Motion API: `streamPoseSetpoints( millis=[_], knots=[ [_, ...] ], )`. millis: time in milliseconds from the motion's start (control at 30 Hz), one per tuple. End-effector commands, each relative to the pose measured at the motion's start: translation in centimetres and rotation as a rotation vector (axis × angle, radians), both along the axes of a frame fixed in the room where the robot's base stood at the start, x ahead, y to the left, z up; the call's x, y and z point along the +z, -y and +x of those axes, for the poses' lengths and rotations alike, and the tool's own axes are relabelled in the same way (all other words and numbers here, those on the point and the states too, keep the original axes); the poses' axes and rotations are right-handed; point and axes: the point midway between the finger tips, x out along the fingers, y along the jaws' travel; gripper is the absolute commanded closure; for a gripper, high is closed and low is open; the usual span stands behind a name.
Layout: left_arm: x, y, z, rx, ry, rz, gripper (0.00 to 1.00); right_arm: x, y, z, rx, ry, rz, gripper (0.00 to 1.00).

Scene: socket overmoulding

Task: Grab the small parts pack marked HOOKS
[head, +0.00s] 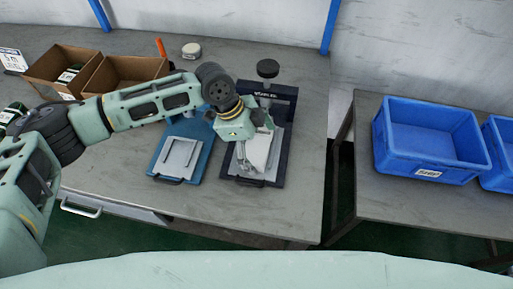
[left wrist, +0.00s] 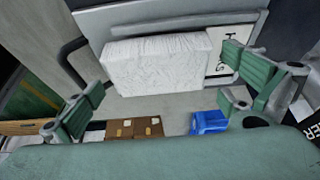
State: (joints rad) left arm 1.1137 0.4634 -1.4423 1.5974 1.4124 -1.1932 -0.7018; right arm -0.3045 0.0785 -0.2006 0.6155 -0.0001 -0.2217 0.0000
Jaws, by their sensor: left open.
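A white, wrinkled pack (left wrist: 160,62) with a white label (left wrist: 226,48) lies in front of my left gripper in the left wrist view. Dark lettering on the label starts with H, but part of it is covered by a finger. In the head view the white pack (head: 259,150) shows at the dark press-like fixture (head: 283,98), partly hidden by my gripper. My left gripper (head: 254,166) is open, its green fingers (left wrist: 165,95) spread towards either side of the pack. I cannot tell whether they touch it. My right gripper is not in view.
A blue fixture (head: 203,158) stands just left of the dark one. A round tin (head: 191,50) is behind. Blue bins (head: 432,138) stand on a separate right-hand table.

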Motion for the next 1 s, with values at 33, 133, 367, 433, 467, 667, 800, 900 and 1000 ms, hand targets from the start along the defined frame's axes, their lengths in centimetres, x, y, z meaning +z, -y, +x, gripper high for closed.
streamPoseSetpoints(
  millis=[33, 133, 367, 433, 467, 667, 800, 900, 1000],
  knots=[
    [-0.1, 0.1, 0.0, 0.0, 0.001, 0.0, 0.0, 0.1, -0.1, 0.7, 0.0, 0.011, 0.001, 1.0],
    [-0.1, 0.1, 0.0, 0.0, 0.001, -0.001, 0.0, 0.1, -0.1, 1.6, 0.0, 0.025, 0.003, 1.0],
    [-0.1, 0.0, 0.0, 0.0, 0.0, 0.0, 0.14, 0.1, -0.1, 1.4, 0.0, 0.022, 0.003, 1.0],
    [-0.1, 0.0, 0.0, 0.0, 0.0, 0.0, 0.2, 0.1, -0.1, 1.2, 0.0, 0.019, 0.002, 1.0],
    [-0.1, 0.0, 0.0, 0.0, 0.0, 0.0, 0.23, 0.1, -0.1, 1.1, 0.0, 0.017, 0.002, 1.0],
    [-0.1, 0.0, 0.0, 0.001, -0.001, 0.0, 0.4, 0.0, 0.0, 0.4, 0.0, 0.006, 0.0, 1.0],
    [-0.1, 0.0, 0.0, 0.001, -0.001, 0.0, 0.45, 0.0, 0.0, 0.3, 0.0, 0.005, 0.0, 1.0],
    [-0.1, 0.0, 0.0, 0.001, -0.001, 0.001, 0.45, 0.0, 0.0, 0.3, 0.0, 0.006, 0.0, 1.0],
    [0.0, 0.0, 0.0, 0.001, -0.001, 0.001, 0.45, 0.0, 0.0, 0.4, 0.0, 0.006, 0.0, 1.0]
  ],
)
